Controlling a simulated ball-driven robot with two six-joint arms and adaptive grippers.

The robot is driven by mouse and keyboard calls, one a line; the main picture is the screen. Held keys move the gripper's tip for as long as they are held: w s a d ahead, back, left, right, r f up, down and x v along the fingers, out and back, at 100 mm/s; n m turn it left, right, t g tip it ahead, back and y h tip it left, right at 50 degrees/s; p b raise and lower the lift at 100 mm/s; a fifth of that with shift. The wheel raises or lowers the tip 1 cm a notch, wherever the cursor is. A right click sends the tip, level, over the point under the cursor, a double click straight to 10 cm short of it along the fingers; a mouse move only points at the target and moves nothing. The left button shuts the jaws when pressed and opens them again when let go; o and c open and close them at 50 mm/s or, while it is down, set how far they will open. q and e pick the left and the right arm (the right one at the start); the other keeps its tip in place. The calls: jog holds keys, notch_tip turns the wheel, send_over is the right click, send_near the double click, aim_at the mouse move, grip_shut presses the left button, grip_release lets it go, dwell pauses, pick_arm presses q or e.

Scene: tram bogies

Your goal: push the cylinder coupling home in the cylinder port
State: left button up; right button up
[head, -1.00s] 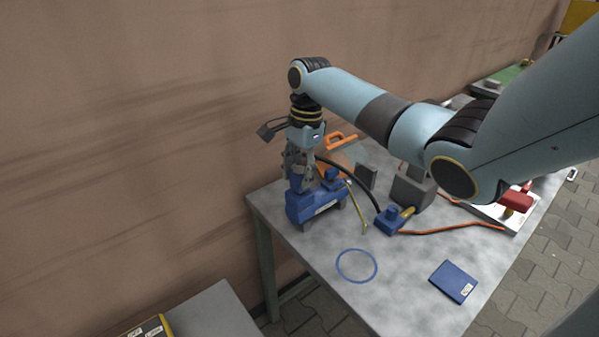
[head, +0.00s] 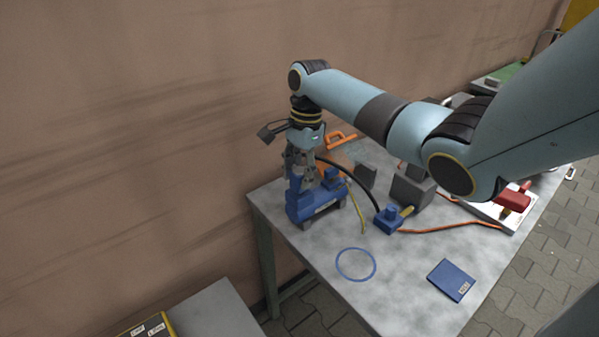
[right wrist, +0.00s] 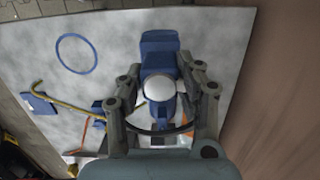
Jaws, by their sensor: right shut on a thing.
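My right gripper (head: 301,186) points down over the blue cylinder unit (head: 318,208) at the table's left end. In the right wrist view its fingers (right wrist: 160,100) stand on both sides of a pale round-topped part, which I take for the cylinder coupling (right wrist: 159,89). The gripper is shut on it. The blue body of the unit (right wrist: 158,42) shows around and below it. The fingers and the coupling hide the cylinder port, so I cannot tell how deep the coupling sits. A black hose (head: 362,176) curves from beside the gripper to a blue block (head: 388,221). My left gripper is not in view.
A yellow hooked rod (head: 359,211), a blue ring mark (head: 356,264) and a blue booklet (head: 452,280) are on the grey table (head: 410,300). An orange hose (head: 450,230) runs right to a red part (head: 514,200). The brown wall (head: 150,130) is close behind the gripper.

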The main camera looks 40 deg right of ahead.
jog(key=shift+f, duration=0.45)
jog(key=o, duration=1.2)
jog(key=shift+c, duration=0.2)
notch_tip(320, 180, up, 12)
jog(key=d, duration=0.1)
jog(key=shift+d, duration=0.2)
jog(key=shift+s+f, duration=0.1)
